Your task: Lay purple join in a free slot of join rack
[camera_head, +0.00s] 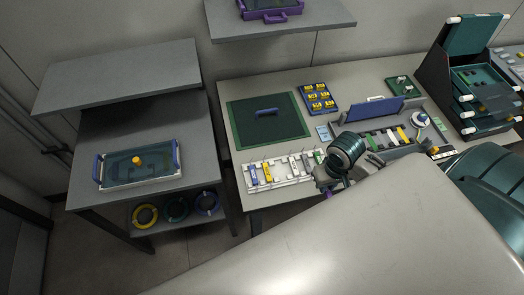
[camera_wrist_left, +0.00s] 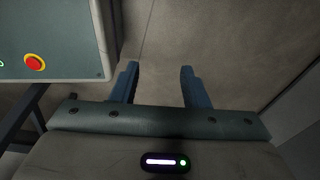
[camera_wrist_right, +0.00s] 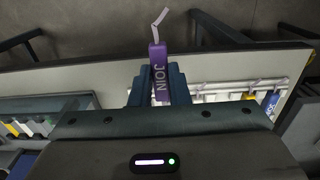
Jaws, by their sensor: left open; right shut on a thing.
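The purple join (camera_wrist_right: 158,68), a flat strip lettered JOIN with a thin pale tail, is gripped in my right gripper (camera_wrist_right: 158,90). In the head view my right gripper (camera_head: 330,184) is just right of the white join rack (camera_head: 281,182), near the table's front edge; the join there is mostly hidden. The rack holds a blue join (camera_head: 253,175), a yellow join (camera_head: 267,171) and other pieces toward its right end. White space shows between the yellow one and those. The rack also shows in the right wrist view (camera_wrist_right: 228,94). My left gripper (camera_wrist_left: 160,88) is open and empty.
A green mat (camera_head: 245,125) with a blue handle lies behind the rack. A device (camera_head: 397,151) with coloured strips stands right of my gripper. A blue tray (camera_head: 318,98) of yellow pieces is farther back. A side table (camera_head: 88,140) at left holds a handled tray (camera_head: 155,179).

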